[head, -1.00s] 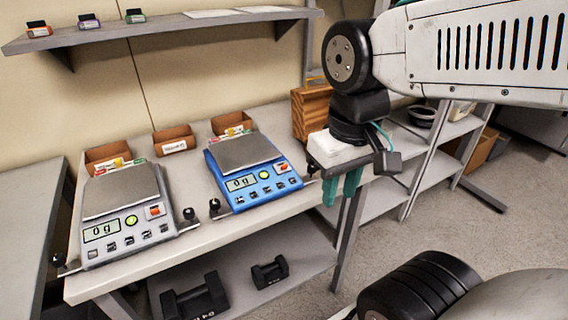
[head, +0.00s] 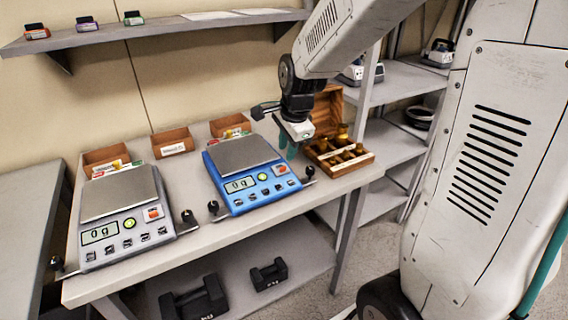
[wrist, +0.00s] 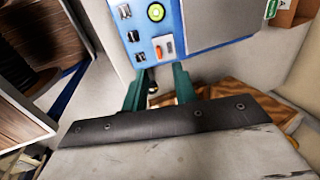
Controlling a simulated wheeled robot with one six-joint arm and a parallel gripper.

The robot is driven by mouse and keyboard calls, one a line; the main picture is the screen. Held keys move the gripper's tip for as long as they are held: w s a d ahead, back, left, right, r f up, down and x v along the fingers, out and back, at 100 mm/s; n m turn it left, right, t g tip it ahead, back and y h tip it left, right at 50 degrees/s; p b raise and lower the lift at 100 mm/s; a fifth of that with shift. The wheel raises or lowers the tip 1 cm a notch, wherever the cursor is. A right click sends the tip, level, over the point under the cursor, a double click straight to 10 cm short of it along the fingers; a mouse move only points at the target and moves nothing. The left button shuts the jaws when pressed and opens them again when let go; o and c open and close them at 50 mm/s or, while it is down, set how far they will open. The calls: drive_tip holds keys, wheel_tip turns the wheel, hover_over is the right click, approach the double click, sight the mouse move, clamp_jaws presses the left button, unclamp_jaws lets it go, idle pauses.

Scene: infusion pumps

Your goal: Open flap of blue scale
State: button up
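The blue scale (head: 238,205) stands on the table with a grey weighing plate (head: 240,154), a display reading 0 g, a round green-lit button and a red switch. Black knobs stand at its front left (head: 213,207) and front right (head: 309,173). I cannot make out a separate flap. My gripper (head: 288,147) is above the table by the scale's right edge, pointing down. In the wrist view its two teal fingers (wrist: 158,76) are apart, with a dark knob (wrist: 152,87) showing between them, next to the scale's blue panel (wrist: 140,44). I cannot tell whether they touch it.
A grey scale (head: 125,220) stands to the left. An open wooden box with brass weights (head: 352,163) lies close to the right of the gripper. Small cardboard bins (head: 172,143) line the back. Black weights (head: 268,275) lie on the lower shelf.

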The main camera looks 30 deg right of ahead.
sight(283, 167)
drive_tip(key=x, duration=0.6)
drive_tip(key=shift+f, duration=0.4)
clamp_jaws()
